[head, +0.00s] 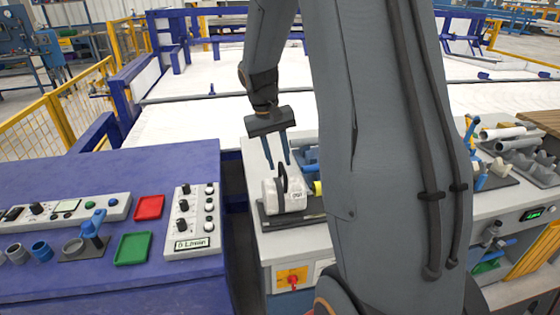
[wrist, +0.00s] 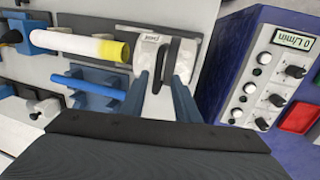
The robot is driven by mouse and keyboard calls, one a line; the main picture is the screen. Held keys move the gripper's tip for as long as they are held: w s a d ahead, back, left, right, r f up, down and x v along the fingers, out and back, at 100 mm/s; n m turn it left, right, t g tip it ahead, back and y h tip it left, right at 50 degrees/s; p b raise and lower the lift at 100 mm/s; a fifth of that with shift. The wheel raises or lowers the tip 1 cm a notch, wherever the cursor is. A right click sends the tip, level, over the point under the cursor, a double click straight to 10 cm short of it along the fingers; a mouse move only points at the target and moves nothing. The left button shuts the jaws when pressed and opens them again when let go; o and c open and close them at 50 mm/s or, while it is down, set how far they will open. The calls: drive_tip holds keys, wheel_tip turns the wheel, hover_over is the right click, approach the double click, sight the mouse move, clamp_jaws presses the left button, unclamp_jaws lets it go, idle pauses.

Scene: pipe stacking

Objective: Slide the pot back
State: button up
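The white pot (head: 287,197) with a dark upright ring-like handle lies on a dark base on the grey-white bench. Its white body (wrist: 148,52) and dark handle (wrist: 171,55) also show in the wrist view. My gripper (head: 277,166) points down over the pot, with its two blue-grey fingers apart. In the wrist view, my gripper (wrist: 168,80) is open, with one finger on each side of the handle's line. I cannot tell whether the fingers touch the pot. The far side of the pot is hidden.
A white tube with a yellow end (wrist: 95,46) lies beside the pot, near a blue rod (wrist: 88,86) on holders. A blue bench (head: 60,190) with a control box (head: 196,218) stands to the left, across a gap. My arm hides the middle of the bench.

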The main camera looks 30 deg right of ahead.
wheel_tip(320, 180, up, 7)
drive_tip(key=a+b, duration=0.1)
drive_tip(key=shift+w+a+f+b, duration=0.15)
drive_tip(key=shift+w+b, duration=0.05)
drive_tip(key=shift+b, duration=0.1)
idle(0.4)
